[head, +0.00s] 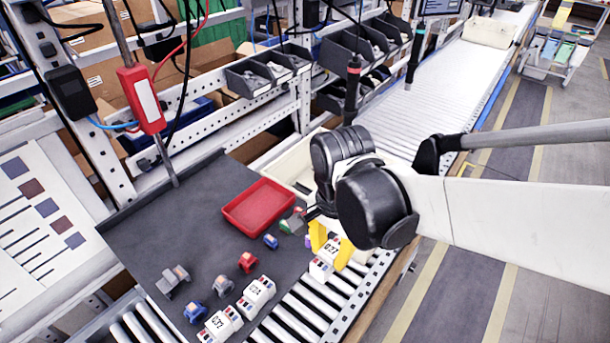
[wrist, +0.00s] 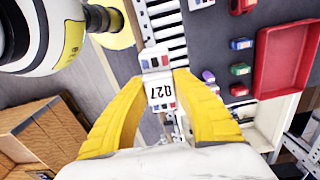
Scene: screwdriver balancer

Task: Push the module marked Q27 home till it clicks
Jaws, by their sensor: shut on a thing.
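The white module marked Q27 (head: 335,248) is between the yellow fingers of my gripper (head: 326,240). In the wrist view the Q27 module (wrist: 161,96) shows its label upside down, with the fingers of my gripper (wrist: 158,84) on either side, shut on it. A second white block (head: 320,269) with coloured marks sits directly against its near end, and shows above it in the wrist view (wrist: 155,59). Whether the two are fully joined or a small gap is left, I cannot tell. My wrist hides part of the Q27 module in the head view.
Two other labelled white modules (head: 258,293) (head: 221,325) stand at the front by the rollers (head: 301,312). A red tray (head: 259,207) and several small coloured parts lie on the dark mat (head: 190,215). A red hanging screwdriver (head: 142,99) is at left.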

